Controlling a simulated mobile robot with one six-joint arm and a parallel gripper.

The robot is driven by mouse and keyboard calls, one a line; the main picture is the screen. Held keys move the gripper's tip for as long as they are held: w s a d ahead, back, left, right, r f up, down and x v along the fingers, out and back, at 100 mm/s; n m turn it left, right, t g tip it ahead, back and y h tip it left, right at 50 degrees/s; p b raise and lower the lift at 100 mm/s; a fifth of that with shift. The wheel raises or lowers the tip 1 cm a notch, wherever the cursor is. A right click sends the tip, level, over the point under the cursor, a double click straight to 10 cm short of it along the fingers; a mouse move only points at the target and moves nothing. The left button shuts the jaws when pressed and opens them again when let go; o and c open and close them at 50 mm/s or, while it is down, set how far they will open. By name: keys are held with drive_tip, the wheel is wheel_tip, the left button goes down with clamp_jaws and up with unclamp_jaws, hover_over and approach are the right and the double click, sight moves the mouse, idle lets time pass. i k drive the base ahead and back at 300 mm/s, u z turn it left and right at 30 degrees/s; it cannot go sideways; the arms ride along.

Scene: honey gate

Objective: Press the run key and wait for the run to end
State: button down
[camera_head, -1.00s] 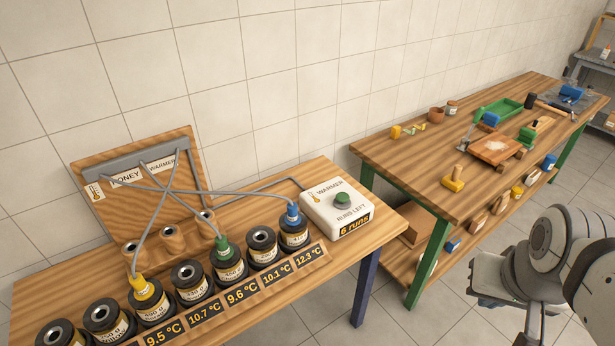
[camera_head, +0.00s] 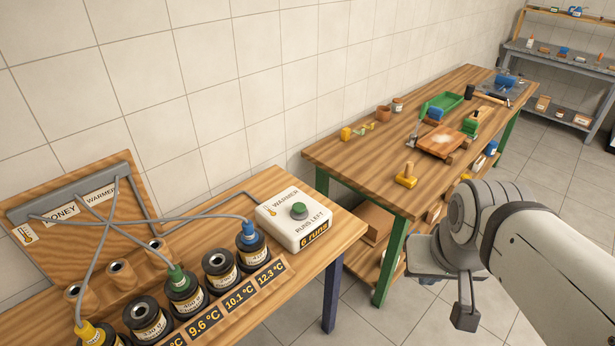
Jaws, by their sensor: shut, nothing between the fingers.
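The white warmer box (camera_head: 282,228) stands at the right end of the near wooden bench. The green round run key (camera_head: 299,210) sits on its top face. Its front display (camera_head: 314,234) reads "6 runs" under the words "RUNS LEFT". My gripper (camera_head: 465,317) hangs at the lower right, shut and empty, over the floor to the right of the box. It is well apart from the key.
Several dark jars (camera_head: 219,271) stand in a row on the near bench, with temperature displays in front reading 12.3, 10.1 and 9.6 °C. Hoses with yellow, green and blue ends reach three jars. A second bench (camera_head: 340,150) with tools stands behind right.

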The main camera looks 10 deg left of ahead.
sight(299, 208)
drive_tip(key=i, duration=0.85)
